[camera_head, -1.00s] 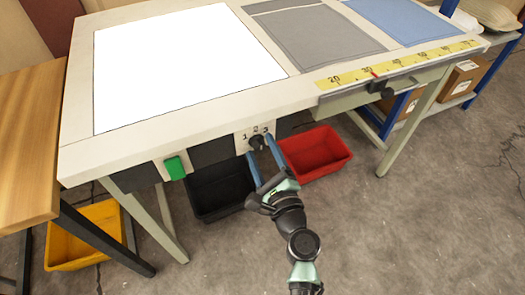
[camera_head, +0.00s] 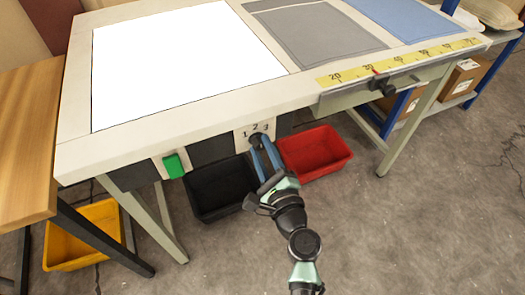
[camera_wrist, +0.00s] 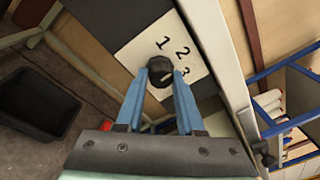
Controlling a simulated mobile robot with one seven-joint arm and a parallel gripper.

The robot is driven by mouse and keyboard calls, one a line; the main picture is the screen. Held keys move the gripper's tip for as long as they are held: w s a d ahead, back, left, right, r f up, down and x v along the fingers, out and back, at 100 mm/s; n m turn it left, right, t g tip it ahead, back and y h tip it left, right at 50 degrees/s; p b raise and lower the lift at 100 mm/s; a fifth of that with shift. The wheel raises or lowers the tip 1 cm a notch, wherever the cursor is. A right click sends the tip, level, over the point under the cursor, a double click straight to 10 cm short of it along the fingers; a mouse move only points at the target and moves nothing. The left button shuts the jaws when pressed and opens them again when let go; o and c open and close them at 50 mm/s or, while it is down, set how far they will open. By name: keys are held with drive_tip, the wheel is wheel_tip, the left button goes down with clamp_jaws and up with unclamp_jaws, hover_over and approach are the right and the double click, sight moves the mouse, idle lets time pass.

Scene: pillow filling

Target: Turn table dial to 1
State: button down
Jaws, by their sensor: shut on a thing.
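The black dial (camera_wrist: 159,69) sits on a white plate (camera_wrist: 141,43) printed 1, 2 and 3, on the front of the table. In the head view the plate (camera_head: 241,139) is below the table edge, and the dial there is partly hidden by the fingers. My gripper (camera_wrist: 163,78) has its blue fingers on either side of the dial, shut on it. In the head view my gripper (camera_head: 260,144) reaches up to the plate from below. A small pale mark shows on the dial, toward the 3 side, but its exact setting is hard to tell.
A green button (camera_head: 174,165) is left of the plate. Below are a black bin (camera_head: 215,190) and a red bin (camera_head: 316,152). The tabletop (camera_head: 130,148) overhangs the dial. A clamp knob (camera_head: 384,88) sits by the yellow ruler (camera_head: 397,63).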

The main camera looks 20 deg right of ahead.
drive_tip(key=n+b, duration=0.5)
drive_tip(key=shift+f+t, duration=0.3)
drive_tip(key=n+b, duration=0.4)
drive_tip(key=shift+d+r+y, duration=0.1)
drive_tip(key=shift+r+y, duration=0.1)
drive_tip(key=shift+y, duration=0.1)
drive_tip(key=shift+n+b, duration=0.3)
drive_tip(key=shift+b, duration=0.05)
drive_tip(key=c, duration=0.5)
unclamp_jaws()
drive_tip(key=shift+r, duration=0.1)
drive_tip(key=shift+s, duration=0.1)
drive_tip(key=s, duration=0.8)
drive_tip(key=s+f, duration=0.1)
drive_tip(key=s, duration=0.3)
drive_tip(key=shift+s, duration=0.4)
